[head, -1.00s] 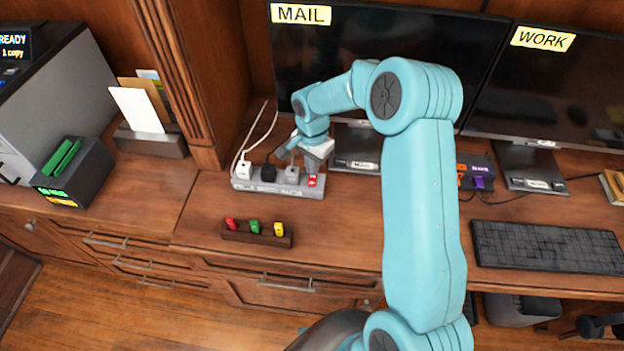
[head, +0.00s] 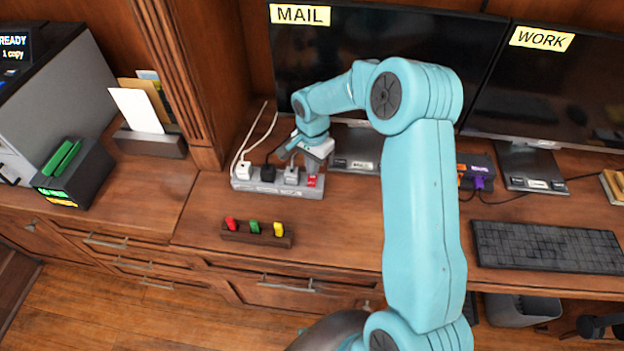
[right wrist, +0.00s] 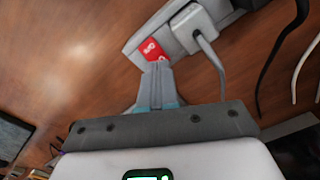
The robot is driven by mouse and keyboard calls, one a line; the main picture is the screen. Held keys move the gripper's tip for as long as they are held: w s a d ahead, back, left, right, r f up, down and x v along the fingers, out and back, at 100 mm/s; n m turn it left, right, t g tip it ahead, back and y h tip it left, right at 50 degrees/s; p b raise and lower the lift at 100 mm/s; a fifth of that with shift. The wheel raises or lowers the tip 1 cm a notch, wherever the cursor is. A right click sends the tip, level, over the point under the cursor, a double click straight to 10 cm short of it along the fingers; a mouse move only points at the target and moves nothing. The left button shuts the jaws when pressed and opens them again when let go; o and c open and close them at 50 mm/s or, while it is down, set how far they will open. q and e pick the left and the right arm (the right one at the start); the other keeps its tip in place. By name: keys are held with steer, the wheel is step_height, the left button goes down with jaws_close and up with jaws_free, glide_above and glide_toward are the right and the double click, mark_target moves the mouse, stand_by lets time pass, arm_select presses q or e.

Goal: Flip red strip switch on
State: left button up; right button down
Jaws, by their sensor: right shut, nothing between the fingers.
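The grey power strip (head: 253,187) lies on the desk in front of the MAIL monitor, with several plugs in it. Its red switch (head: 312,181) is at the right end, and it also shows in the right wrist view (right wrist: 153,50). My right gripper (head: 313,170) is shut and empty, right at the switch. In the right wrist view its fingertips (right wrist: 157,66) meet the near edge of the red switch; whether they press it, I cannot tell. The fingers hide part of the switch. My left gripper is not in view.
A white plug (right wrist: 190,22) with a grey cord sits beside the switch. A dark wooden holder (head: 257,235) with red, green and yellow pieces stands in front of the strip. The MAIL monitor (head: 350,60) stands behind. The desk right of the holder is clear.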

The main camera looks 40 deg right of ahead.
steer(key=shift+f+b, duration=0.9)
steer(key=shift+f, duration=0.1)
stand_by(0.7)
steer(key=shift+r+p, duration=0.4)
steer(key=shift+r, duration=0.15)
steer(key=shift+r+p, duration=1.6)
steer(key=shift+r, duration=1.45)
steer(key=shift+f, duration=0.1)
